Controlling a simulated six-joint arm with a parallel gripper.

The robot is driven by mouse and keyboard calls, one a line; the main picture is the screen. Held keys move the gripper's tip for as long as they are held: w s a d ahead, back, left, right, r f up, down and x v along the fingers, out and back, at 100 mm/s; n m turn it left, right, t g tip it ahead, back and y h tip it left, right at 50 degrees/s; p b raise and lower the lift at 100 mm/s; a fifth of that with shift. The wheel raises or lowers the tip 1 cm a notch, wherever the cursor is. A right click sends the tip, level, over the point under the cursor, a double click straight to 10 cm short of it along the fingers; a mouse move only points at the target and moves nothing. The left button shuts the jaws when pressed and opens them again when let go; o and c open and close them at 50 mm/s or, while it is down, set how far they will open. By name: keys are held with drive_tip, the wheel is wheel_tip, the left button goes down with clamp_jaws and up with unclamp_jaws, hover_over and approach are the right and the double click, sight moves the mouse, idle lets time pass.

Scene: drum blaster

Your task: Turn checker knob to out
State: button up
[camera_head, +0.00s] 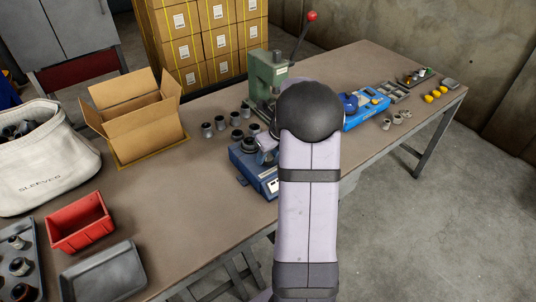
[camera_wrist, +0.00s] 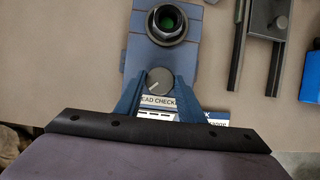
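The blue checker (camera_head: 246,168) stands on the table, partly hidden behind my arm. In the wrist view its blue body (camera_wrist: 162,58) carries a dark threaded ring with a green centre (camera_wrist: 167,20) and a round grey knob (camera_wrist: 159,80). The knob has a pale pointer mark, its exact direction hard to read. A label partly reading "EAD CHECK" (camera_wrist: 158,102) lies below the knob. My gripper (camera_wrist: 159,78) is open, with one blue finger on each side of the knob and gaps visible between. Contact cannot be seen. In the head view my gripper (camera_head: 266,143) is mostly hidden.
A green press (camera_head: 266,76) with a red-knobbed lever stands behind the checker, several grey sleeves (camera_head: 221,123) beside it. A blue box (camera_head: 367,107) is to the right. An open carton (camera_head: 137,120), red bin (camera_head: 80,222) and grey tray (camera_head: 103,275) are left.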

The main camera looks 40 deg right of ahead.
drive_tip(key=shift+c, duration=0.9)
drive_tip(key=n+y+p, duration=0.1)
drive_tip(key=n, duration=0.1)
drive_tip(key=n+p, duration=0.1)
drive_tip(key=n, duration=0.1)
drive_tip(key=shift+d+r+y, duration=0.15)
drive_tip(key=shift+d+y, duration=0.05)
drive_tip(key=shift+y, duration=0.2)
drive_tip(key=shift+w+d+n+g+y+p, duration=0.1)
drive_tip(key=shift+n+g+y+p, duration=0.25)
drive_tip(key=shift+n+p, duration=0.65)
drive_tip(key=shift+w+n+g+y+p, duration=0.1)
drive_tip(key=shift+n+g+y+p, duration=0.3)
drive_tip(key=shift+n, duration=1.1)
drive_tip(key=o, duration=1)
